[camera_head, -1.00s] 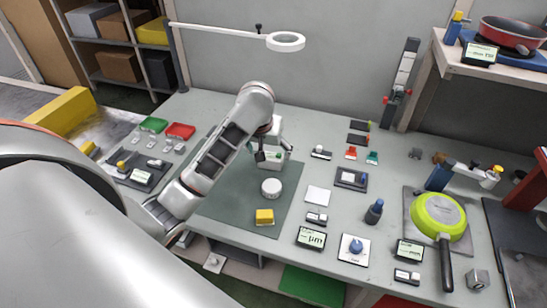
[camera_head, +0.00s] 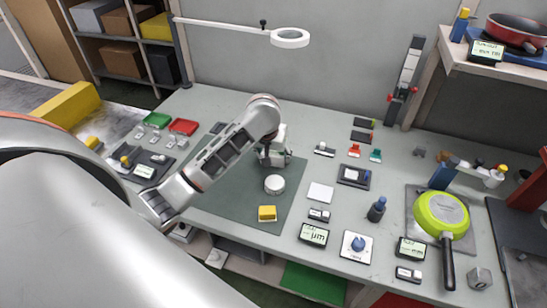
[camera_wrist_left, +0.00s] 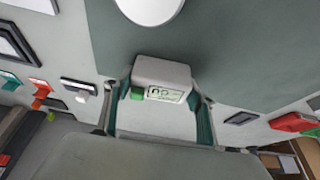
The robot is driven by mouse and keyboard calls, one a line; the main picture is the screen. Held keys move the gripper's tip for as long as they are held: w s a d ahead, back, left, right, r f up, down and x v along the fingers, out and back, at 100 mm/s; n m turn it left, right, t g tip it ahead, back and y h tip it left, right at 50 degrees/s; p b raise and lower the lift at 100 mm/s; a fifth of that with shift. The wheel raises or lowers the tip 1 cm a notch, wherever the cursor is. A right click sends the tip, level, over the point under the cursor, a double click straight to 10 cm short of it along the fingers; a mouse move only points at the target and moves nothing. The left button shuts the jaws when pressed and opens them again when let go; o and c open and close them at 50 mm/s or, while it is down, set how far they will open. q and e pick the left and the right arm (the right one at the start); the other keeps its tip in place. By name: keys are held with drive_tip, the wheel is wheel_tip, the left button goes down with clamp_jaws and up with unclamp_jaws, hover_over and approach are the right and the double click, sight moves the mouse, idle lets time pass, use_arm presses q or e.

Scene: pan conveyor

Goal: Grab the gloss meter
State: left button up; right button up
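The gloss meter (camera_wrist_left: 163,76) appears to be the light grey boxy device with a small display and a green button in the left wrist view. It stands on the dark green mat (camera_head: 231,210). My left gripper (camera_wrist_left: 162,105) is open, with its teal-padded fingers on either side of the device and narrow gaps showing. In the head view, my left gripper (camera_head: 272,154) is low over the back of the mat and largely hides the device. My right gripper is not in view.
A white round disc (camera_head: 275,184) and a yellow block (camera_head: 267,213) are on the mat in front of the gripper. A ring lamp (camera_head: 290,38) hangs above. A green pan (camera_head: 441,214) lies at the right. Small devices and cards surround the mat.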

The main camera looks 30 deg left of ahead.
use_arm(q)
drive_tip(key=c, duration=0.4)
drive_tip(key=shift+c, duration=0.2)
drive_tip(key=shift+r, duration=0.1)
